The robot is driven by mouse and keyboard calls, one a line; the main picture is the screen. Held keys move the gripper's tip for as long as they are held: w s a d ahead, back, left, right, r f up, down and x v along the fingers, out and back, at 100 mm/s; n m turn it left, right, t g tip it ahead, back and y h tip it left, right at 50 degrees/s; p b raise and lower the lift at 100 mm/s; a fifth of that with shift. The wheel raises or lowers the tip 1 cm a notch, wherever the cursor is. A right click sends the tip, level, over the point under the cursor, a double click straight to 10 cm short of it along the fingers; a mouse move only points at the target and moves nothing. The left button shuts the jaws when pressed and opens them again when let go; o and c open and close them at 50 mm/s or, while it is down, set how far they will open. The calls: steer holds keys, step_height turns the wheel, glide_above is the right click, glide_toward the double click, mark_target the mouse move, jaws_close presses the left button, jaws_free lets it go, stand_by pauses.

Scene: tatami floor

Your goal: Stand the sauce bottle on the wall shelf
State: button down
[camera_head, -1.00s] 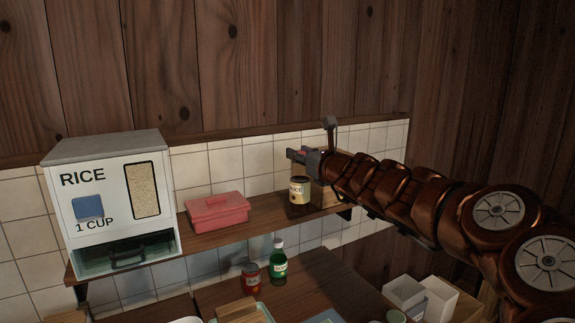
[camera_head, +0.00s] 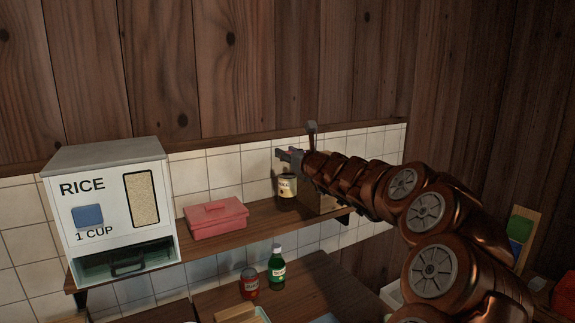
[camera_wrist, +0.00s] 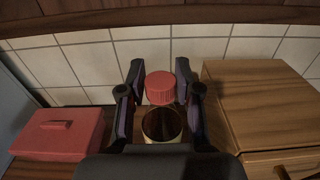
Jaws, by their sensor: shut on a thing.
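The sauce bottle (camera_head: 287,187) has a dark body and a cream label, and its red cap shows in the wrist view (camera_wrist: 160,88). My gripper (camera_head: 287,154) is shut on it from above, with a finger on each side of the cap. The bottle is upright over the wooden wall shelf (camera_head: 252,216), between a pink box and a wooden box. I cannot tell whether its base touches the shelf. Its upper part is hidden by my gripper in the head view.
The pink lidded box (camera_head: 216,220) and a rice dispenser (camera_head: 108,210) stand left on the shelf. The wooden drawer box (camera_wrist: 262,105) is close on the right. A green bottle (camera_head: 276,270) and a red jar (camera_head: 249,284) stand on the counter below. A tiled wall (camera_head: 225,165) is behind.

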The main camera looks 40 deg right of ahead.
steer(key=shift+w+f+b, duration=0.1)
steer(key=shift+f+b, duration=0.35)
steer(key=shift+f, duration=1.5)
steer(key=c, duration=0.8)
jaws_free()
steer(key=shift+r, duration=0.1)
steer(key=shift+r, duration=0.15)
steer(key=b, duration=0.1)
glide_toward(287, 165)
steer(key=shift+s+d+f, duration=0.2)
steer(key=shift+s+d, duration=0.05)
steer(key=shift+d, duration=0.2)
